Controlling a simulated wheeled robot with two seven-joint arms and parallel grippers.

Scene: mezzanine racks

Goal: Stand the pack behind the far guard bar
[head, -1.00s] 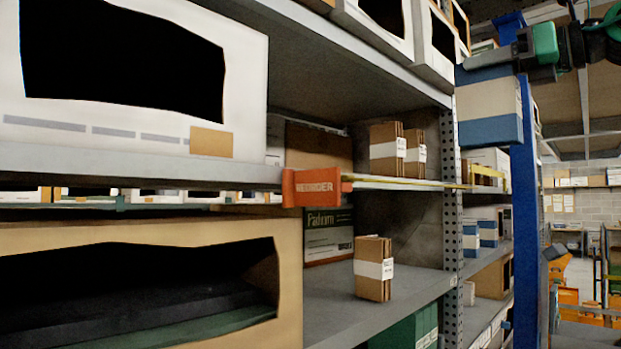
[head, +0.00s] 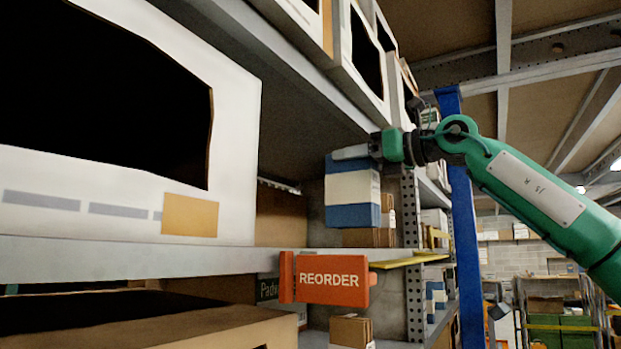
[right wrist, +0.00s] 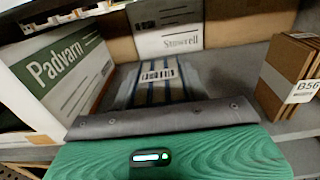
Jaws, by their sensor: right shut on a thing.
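The pack (head: 353,195) is a blue box with a broad white band. My right gripper (head: 350,153) is shut on its top, and the pack hangs roughly upright at the upper shelf bay, left of the perforated post. Whether its base touches the shelf is unclear. In the right wrist view the pack (right wrist: 157,80) shows a barcode label and blue stripes below my gripper. A thin yellow guard bar (head: 412,260) runs right from the orange REORDER sign, at the shelf's front edge. Another yellow bar (head: 437,236) shows beyond the post. My left gripper is out of view.
The REORDER sign (head: 333,279) juts out at the shelf edge. Brown banded cartons (head: 387,220) are partly hidden behind the pack. A Padvarn box (right wrist: 55,75), a Sunwell-like labelled box (right wrist: 168,28) and a brown B56 bundle (right wrist: 290,75) surround the pack. The perforated post (head: 412,270) stands right.

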